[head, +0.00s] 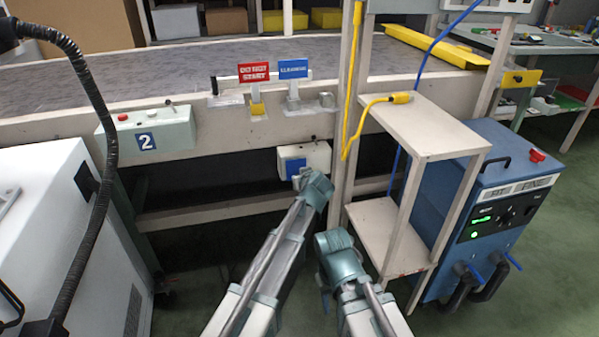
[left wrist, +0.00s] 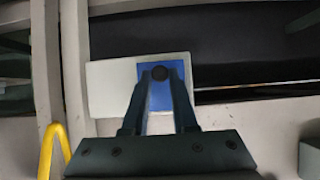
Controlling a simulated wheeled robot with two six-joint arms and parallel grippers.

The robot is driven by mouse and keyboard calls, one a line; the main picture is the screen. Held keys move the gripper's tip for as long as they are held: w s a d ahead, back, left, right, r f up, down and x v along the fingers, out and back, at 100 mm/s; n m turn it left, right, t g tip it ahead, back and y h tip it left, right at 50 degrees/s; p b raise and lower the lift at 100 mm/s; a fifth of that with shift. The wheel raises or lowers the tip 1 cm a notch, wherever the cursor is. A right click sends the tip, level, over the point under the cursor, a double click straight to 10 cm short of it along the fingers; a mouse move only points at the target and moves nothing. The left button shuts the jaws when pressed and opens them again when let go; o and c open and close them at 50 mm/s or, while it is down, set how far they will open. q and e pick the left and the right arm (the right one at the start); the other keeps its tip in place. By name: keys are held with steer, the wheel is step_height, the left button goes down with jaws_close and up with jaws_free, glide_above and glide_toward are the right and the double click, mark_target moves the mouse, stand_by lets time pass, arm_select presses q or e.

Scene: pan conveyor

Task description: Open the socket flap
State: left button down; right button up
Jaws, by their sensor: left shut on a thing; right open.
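The socket box is a pale housing (head: 318,155) on the conveyor frame's lower front, with a blue flap (head: 292,169) on its left part. In the left wrist view, the blue flap (left wrist: 163,100) lies flat against the pale housing (left wrist: 110,88), with a dark round knob (left wrist: 159,73) near one edge. My left gripper (left wrist: 160,80) is shut on this knob. In the head view, my left wrist covers part of the box. My right gripper (head: 326,292) is open, low and right of my left arm, apart from the box; its fingers are mostly hidden.
A control box marked 2 (head: 147,129) sits left on the conveyor frame. A beige shelf stand (head: 425,137) with a yellow plug (head: 400,98) is to the right, beside a blue machine cabinet (head: 487,205). A white cabinet (head: 60,230) and black hose stand at left.

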arm_select(q)
steer(key=shift+s+d+r+g+h+p, duration=0.1)
steer(key=shift+s+r+g+h+p, duration=0.15)
steer(key=shift+r+g+p, duration=0.85)
steer(key=shift+s+d+f+g+h+p, duration=0.15)
steer(key=shift+g+h+p, duration=0.3)
steer(key=shift+p, duration=1.35)
steer(key=shift+s+a+r+g+h+p, duration=0.15)
steer(key=shift+r+g+p, duration=0.45)
steer(key=shift+g+p, duration=0.6)
steer(key=shift+s+d+t, duration=0.1)
steer(key=shift+t, duration=0.15)
steer(key=c, duration=0.7)
jaws_free()
steer(key=shift+p, duration=0.35)
steer(key=p+v, duration=1.1)
steer(key=v, duration=0.2)
steer(key=shift+s+r, duration=0.2)
steer(key=shift+r, duration=0.05)
steer(key=shift+f, duration=0.1)
